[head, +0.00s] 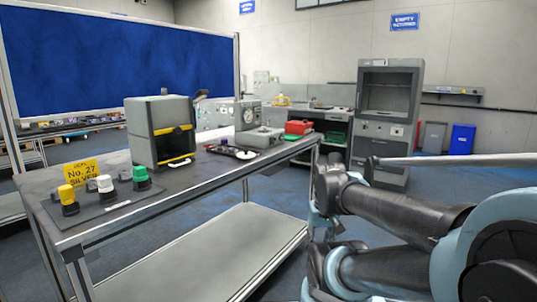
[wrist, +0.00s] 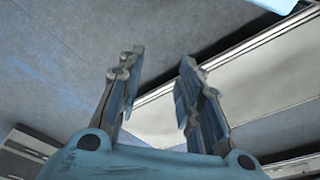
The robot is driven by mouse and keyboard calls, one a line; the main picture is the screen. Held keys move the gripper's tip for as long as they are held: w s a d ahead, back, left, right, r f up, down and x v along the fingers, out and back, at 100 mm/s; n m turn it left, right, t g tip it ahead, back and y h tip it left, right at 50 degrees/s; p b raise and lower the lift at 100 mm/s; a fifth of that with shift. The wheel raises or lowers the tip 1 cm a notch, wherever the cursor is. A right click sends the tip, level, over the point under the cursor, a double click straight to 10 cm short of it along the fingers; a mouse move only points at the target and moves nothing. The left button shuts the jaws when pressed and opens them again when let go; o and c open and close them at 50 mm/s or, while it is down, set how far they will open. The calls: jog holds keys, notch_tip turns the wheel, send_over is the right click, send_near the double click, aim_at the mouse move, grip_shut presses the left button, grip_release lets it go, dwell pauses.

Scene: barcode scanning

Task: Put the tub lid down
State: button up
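My gripper (wrist: 162,57) shows in the wrist view with its two fingers apart and nothing between them. In the head view its fingers cannot be made out. I cannot pick out a loose tub lid for certain. Three small dark pots stand at the near left of the workbench (head: 220,195), with a yellow cap (head: 66,193), a white cap (head: 105,183) and a green cap (head: 139,172). A small white round thing (head: 246,155) lies farther back on the bench, and I cannot tell whether it is a lid.
A grey box-shaped machine (head: 160,131) stands on the bench behind the pots. A yellow sign (head: 82,173) stands by them. A grey device (head: 259,137) and a red container (head: 298,127) are farther back. The bench's lower shelf (head: 215,255) looks bare.

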jog(key=shift+w, duration=0.4)
